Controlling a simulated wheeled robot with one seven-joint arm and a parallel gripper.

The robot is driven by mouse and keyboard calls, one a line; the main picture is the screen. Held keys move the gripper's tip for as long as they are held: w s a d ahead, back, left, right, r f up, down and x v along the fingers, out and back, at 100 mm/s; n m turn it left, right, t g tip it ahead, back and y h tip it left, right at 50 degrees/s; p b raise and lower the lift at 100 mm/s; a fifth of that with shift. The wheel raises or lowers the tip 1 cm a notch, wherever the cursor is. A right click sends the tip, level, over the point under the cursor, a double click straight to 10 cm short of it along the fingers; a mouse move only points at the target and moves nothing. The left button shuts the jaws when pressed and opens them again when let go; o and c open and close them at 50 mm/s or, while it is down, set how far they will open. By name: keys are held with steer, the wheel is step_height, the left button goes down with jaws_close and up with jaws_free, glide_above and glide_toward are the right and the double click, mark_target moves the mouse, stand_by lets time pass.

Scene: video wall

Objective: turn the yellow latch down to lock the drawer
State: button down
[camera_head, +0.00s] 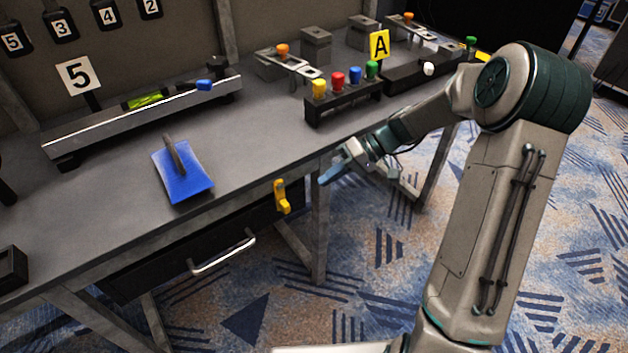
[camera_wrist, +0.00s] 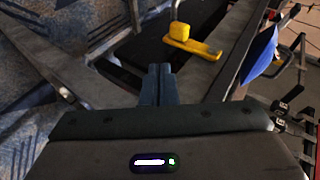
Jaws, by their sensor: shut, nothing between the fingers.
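The yellow latch (camera_head: 282,197) sits under the table's front edge at the right end of the black drawer (camera_head: 165,262). Its long side looks roughly upright in the head view. In the wrist view the latch (camera_wrist: 193,42) shows as a bar with a raised block at one end, beyond my fingertips and slightly right. The drawer has a silver handle (camera_head: 224,256) and looks pushed in. My gripper (camera_head: 326,178) is shut and empty, right of the latch and apart from it. Its closed fingers (camera_wrist: 160,70) show in the wrist view.
A table leg (camera_head: 320,225) stands just right of the latch, near my gripper. On the tabletop are a blue dustpan-like plate (camera_head: 184,178), a rail (camera_head: 140,112) and a block with coloured buttons (camera_head: 343,100). Carpet in front of the drawer is clear.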

steer(key=d+f+p+v, duration=0.1)
steer(key=v, duration=0.6)
steer(key=shift+w+d, duration=0.2)
steer(key=shift+d, duration=0.05)
steer(key=s+r+m+t+h+p, duration=0.1)
steer(key=s+r+m+h+p, duration=0.1)
steer(key=s+r+p, duration=0.5)
steer(key=s+r+m+t+h+p, duration=0.1)
steer(key=s+r+h+p, duration=0.4)
steer(key=r, duration=0.8)
steer(key=s+r+m+t+h+p, duration=0.2)
steer(key=s+r+t+h+p, duration=0.1)
steer(key=s+r+p, duration=0.7)
steer(key=shift+s+d+r+m+h+p, duration=0.3)
steer(key=shift+r+h+p, duration=0.2)
steer(key=shift+r+p, duration=0.1)
